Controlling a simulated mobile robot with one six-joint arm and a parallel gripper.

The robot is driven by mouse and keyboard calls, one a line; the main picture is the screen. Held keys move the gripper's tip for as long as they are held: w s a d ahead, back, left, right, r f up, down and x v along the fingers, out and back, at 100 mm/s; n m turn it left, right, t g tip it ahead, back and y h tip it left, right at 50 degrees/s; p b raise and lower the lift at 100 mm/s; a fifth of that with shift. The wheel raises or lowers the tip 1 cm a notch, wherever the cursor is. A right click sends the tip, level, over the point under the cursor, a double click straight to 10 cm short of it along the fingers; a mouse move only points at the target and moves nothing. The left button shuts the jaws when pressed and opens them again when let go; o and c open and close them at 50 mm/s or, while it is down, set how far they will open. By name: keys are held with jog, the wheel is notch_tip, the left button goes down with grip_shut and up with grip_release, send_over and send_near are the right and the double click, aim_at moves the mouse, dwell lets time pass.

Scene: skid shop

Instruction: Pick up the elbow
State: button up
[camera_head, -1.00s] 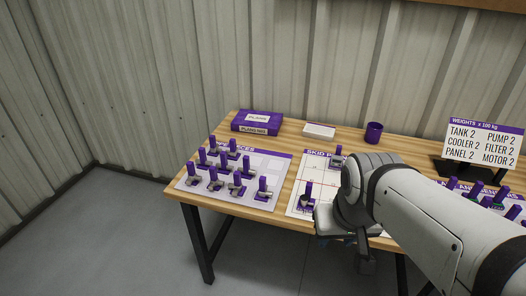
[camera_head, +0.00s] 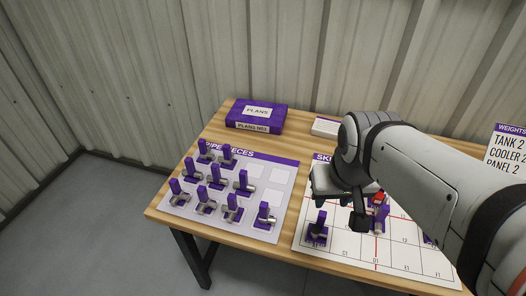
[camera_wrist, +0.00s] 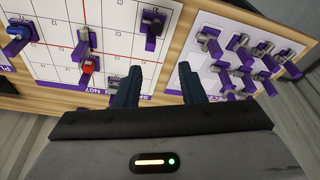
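Several grey pipe pieces with upright purple handles stand on the pipe pieces sheet (camera_head: 281,172), at the table's left. One piece (camera_head: 264,215) stands at its front right corner, and another (camera_head: 243,184) stands behind it. They also show at the right of the wrist view, over the same sheet (camera_wrist: 200,68). I cannot tell for sure which piece is the elbow. My gripper (camera_wrist: 160,72) is open and empty, its two dark fingers apart. In the head view my gripper (camera_head: 359,218) hangs over the skid sheet (camera_head: 400,262), right of the pipe pieces.
Purple-handled parts stand on the skid sheet, including one (camera_head: 317,228) at its left and a red-topped one (camera_head: 381,215) near my gripper. A purple plans box (camera_head: 257,115) and a white block (camera_head: 325,127) stand at the back. A weights sign (camera_head: 507,150) stands at right.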

jog(key=shift+o, duration=0.7)
jog(key=shift+a, duration=0.2)
jog(key=shift+o, duration=0.3)
jog(key=shift+w+a+f, duration=0.2)
jog(key=shift+w+a, duration=0.05)
jog(key=m+g+b, duration=0.2)
jog(key=m+g, duration=0.1)
jog(key=m, duration=0.1)
send_near(264, 203)
jog(key=f, duration=0.5)
jog(key=shift+s+f, duration=0.1)
jog(key=shift+s, duration=0.2)
notch_tip(264, 203, down, 8)
jog(key=shift+w+r, duration=0.1)
grip_shut()
